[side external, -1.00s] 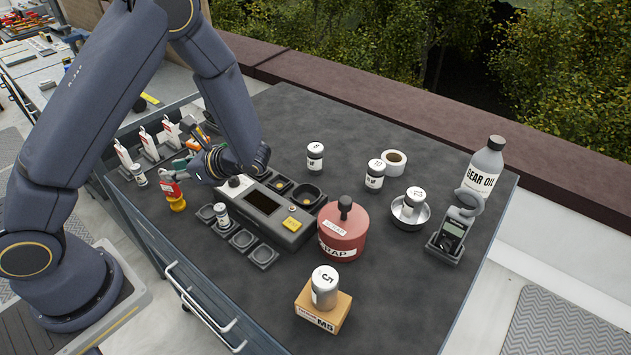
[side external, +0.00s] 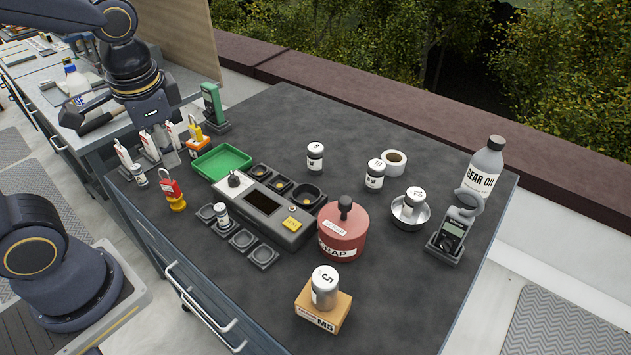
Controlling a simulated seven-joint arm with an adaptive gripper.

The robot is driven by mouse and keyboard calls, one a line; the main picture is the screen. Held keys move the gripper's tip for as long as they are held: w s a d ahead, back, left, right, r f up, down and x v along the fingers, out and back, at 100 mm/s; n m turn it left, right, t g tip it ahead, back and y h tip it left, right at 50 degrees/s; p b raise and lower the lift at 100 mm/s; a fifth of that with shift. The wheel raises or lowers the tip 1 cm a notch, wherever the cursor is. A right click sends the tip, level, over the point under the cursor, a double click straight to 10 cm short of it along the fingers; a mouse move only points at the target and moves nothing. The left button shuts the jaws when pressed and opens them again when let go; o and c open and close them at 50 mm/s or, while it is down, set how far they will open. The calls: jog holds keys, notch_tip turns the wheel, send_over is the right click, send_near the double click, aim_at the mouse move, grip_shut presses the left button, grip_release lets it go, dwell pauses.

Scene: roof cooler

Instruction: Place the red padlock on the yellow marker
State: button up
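A yellow padlock (side external: 195,133) stands on an orange base behind, beside white-and-red tags (side external: 147,143). A green tray (side external: 221,161), a control box (side external: 262,204) and a red scrap pot (side external: 343,232) fill the middle.

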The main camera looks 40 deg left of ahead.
jog(key=d+r+n+t, duration=0.1)
jog(key=s+r+n+t+h, duration=0.1)
jog(key=r+t, duration=0.1)
jog(key=d+r+n+t+h, duration=0.1)
jog(key=shift+s+d+r, duration=0.15)
jog(key=shift+s+d, duration=0.15)
jog(key=shift+s, duration=0.1)
dwell(0.9)
